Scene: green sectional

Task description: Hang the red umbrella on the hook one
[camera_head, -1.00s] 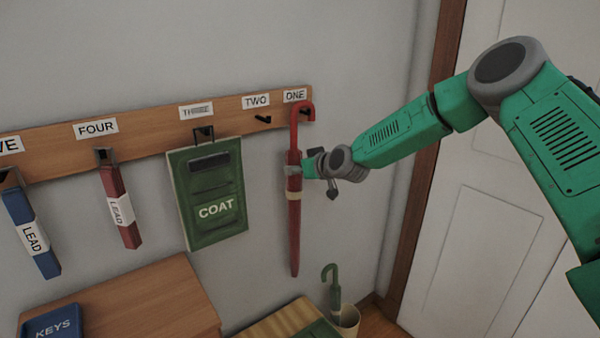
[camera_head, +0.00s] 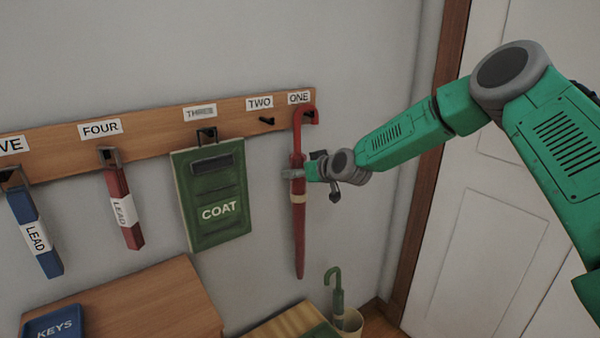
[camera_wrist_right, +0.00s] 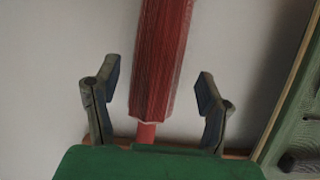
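The red umbrella (camera_head: 299,235) is upright against the wall, its crook at the top of the rail beside the ONE label (camera_head: 299,98). The crook appears to be over hook one, but it covers most of that hook, so the contact is not clear. My right gripper (camera_head: 300,173) is at the umbrella's upper part, above its pale band. In the right wrist view, its two fingers (camera_wrist_right: 160,88) are spread on either side of the umbrella (camera_wrist_right: 160,60), with a gap on each side. My left gripper is not in view.
The wooden rail (camera_head: 70,144) carries a green COAT board (camera_head: 214,225), a red LEAD tag (camera_head: 119,185) and a blue LEAD tag (camera_head: 28,210). Hook two (camera_head: 267,121) is empty. A green umbrella (camera_head: 336,292) stands in a bin below. A door is at the right.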

